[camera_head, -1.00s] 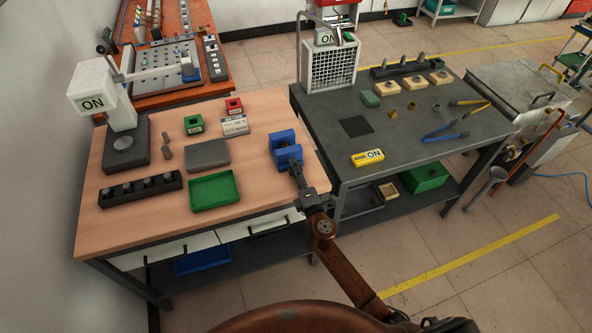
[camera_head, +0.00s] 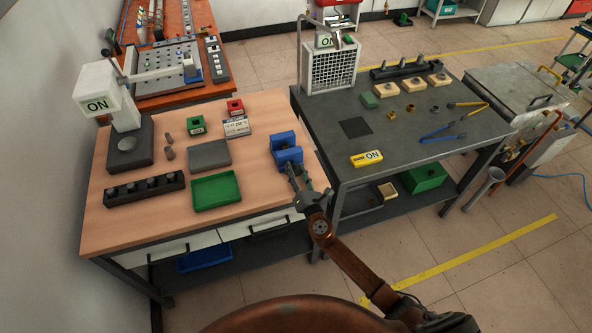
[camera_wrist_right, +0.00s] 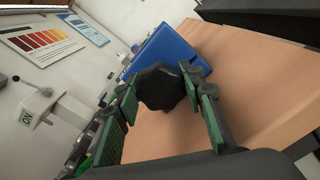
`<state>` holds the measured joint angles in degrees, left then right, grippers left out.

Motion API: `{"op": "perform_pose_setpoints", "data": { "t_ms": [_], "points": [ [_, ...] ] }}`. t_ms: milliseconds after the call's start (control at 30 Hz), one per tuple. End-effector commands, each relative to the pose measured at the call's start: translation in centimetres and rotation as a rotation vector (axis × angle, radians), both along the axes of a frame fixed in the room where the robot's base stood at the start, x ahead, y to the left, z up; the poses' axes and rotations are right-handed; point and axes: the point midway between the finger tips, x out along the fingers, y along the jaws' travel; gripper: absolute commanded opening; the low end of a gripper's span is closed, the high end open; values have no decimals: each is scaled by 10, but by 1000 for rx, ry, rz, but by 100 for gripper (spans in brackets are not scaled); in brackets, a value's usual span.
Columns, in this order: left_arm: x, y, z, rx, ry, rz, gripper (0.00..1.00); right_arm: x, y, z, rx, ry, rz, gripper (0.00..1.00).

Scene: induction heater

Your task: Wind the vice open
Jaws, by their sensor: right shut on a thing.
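The blue vice (camera_head: 289,157) stands at the right edge of the wooden bench, with a gap between its two jaws. In the right wrist view its blue body (camera_wrist_right: 165,50) lies just beyond a black lobed knob (camera_wrist_right: 158,88). My right gripper (camera_head: 300,172) is at the vice's near end. In the right wrist view its green-padded fingers (camera_wrist_right: 163,90) are on either side of the knob and shut on it. The knob is mostly hidden by the fingers in the head view. My left gripper is not in view.
A green tray (camera_head: 215,203), a grey plate (camera_head: 209,155) and a black block with several holes (camera_head: 144,190) lie left of the vice.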

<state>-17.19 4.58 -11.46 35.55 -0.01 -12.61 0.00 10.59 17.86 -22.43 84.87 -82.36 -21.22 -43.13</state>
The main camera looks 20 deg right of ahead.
Motion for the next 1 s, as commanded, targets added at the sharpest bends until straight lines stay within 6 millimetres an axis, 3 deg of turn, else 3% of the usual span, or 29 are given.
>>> {"op": "perform_pose_setpoints", "data": {
  "t_ms": [700,733,1000],
  "points": [
    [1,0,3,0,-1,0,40,-1,1,-2,-73,0,2,12],
    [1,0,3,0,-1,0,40,-1,1,-2,-73,0,2,38],
    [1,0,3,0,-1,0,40,0,1,-1,-72,-2,1,54]
  ]
}}
